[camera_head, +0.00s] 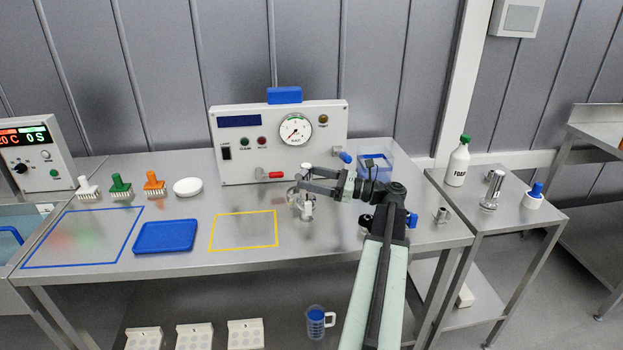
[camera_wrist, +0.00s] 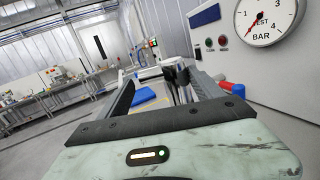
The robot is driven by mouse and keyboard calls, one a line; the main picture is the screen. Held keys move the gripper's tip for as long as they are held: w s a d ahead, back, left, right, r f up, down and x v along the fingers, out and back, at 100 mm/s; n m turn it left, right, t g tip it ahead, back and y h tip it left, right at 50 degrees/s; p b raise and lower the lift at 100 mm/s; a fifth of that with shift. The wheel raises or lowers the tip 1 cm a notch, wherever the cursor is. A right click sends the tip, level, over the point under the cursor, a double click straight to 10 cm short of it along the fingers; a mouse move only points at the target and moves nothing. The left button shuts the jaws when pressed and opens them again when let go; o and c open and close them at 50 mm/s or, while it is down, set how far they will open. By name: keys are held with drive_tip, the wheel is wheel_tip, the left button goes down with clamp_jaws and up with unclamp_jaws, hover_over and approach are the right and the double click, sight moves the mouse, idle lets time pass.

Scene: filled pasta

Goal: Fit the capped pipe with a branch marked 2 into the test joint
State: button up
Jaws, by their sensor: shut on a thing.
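My gripper (camera_head: 301,184) is shut on a metal piece (camera_head: 306,209) that looks like a short pipe, in front of the test unit. Its number mark is not readable, and my gripper partly covers it. I cannot tell whether the piece touches the bench. In the wrist view my gripper (camera_wrist: 174,76) shows a shiny and dark piece between the fingers. The test unit (camera_head: 240,160) has a round gauge (camera_head: 296,129) and a red-handled valve (camera_head: 270,174) low on its front. I cannot clearly make out the test joint near my gripper.
A blue tray (camera_head: 165,236) and a yellow outlined area (camera_head: 244,231), which is empty, lie left of my gripper. Several brushes and a white dish (camera_head: 188,187) stand behind. A clear blue box (camera_head: 374,165) and a small metal fitting (camera_head: 441,215) are to the right.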

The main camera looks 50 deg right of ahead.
drive_tip(key=shift+a+f+b, duration=0.15)
drive_tip(key=shift+f+b, duration=0.65)
drive_tip(key=shift+f, duration=0.1)
idle(0.5)
drive_tip(key=o, duration=2)
drive_tip(key=shift+c, duration=0.2)
drive_tip(key=r+v, duration=0.1)
drive_tip(key=v, duration=0.6)
drive_tip(key=shift+f+b, duration=0.35)
drive_tip(key=shift+f, duration=0.05)
drive_tip(key=v, duration=0.8)
drive_tip(key=shift+b, duration=0.45)
